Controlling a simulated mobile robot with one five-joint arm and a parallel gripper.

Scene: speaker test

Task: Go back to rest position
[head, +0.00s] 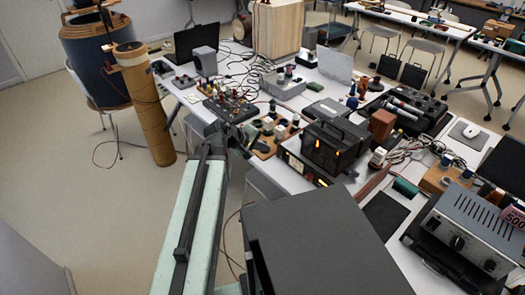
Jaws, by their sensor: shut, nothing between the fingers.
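My arm reaches up from the bottom of the head view, pale green with a dark bar along it. My gripper (217,130) is the small dark end of it, by the near left edge of the cluttered table (172,87). It is shut and nothing shows in it. Its fingertips are small and dark against the equipment behind, and I cannot tell whether they touch anything.
A black device with orange lights (335,147) and a board with small parts (272,137) stand right of my gripper. A grey amplifier (470,235) is at right. A tall brown cylinder (143,105) stands at left. The floor (95,205) at left is mostly clear.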

